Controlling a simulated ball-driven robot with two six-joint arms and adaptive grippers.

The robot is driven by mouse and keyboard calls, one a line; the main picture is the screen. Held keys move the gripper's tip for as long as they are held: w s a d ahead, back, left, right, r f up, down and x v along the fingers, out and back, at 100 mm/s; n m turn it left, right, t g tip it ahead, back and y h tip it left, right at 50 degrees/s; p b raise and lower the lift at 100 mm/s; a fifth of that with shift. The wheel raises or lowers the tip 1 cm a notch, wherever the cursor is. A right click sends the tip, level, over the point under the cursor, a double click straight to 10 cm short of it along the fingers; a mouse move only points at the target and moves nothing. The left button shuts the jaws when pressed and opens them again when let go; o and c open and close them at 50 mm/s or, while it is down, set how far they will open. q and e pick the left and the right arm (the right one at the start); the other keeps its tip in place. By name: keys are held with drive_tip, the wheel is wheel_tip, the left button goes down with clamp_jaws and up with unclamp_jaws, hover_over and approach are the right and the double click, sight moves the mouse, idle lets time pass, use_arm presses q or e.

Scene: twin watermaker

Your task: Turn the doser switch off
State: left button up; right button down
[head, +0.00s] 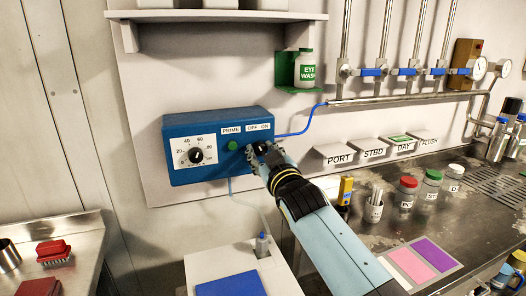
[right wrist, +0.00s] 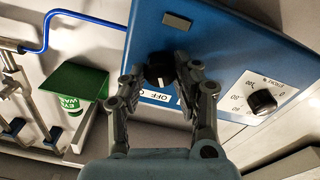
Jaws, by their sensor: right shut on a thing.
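The doser is a blue box (head: 190,125) on the wall panel, with a dial (head: 196,156), a green button (head: 233,145) under a PRIME label, and an OFF ON label (head: 259,127). My right gripper (head: 258,150) is at the box's right side and covers most of the switch in the head view. In the right wrist view the black round switch knob (right wrist: 158,76) sits between the fingertips (right wrist: 160,74), and the gripper is shut on it. The OFF label (right wrist: 156,97) shows beside the knob. A short white mark is on the knob. My left gripper is not in view.
A green eye wash holder (head: 299,90) and blue hose (head: 300,132) are right of the box. Labelled wall bins (head: 375,153), jars (head: 408,190) and a cup of sticks (head: 373,206) stand right of my arm. A white unit (head: 215,270) stands below the box.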

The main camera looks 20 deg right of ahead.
drive_tip(key=shift+f, duration=0.1)
idle(0.4)
drive_tip(key=c, duration=1)
unclamp_jaws()
drive_tip(key=shift+s, duration=0.15)
drive_tip(key=s, duration=1.1)
drive_tip(key=shift+s+f, duration=0.15)
drive_tip(key=shift+s, duration=0.25)
drive_tip(key=shift+d, duration=0.1)
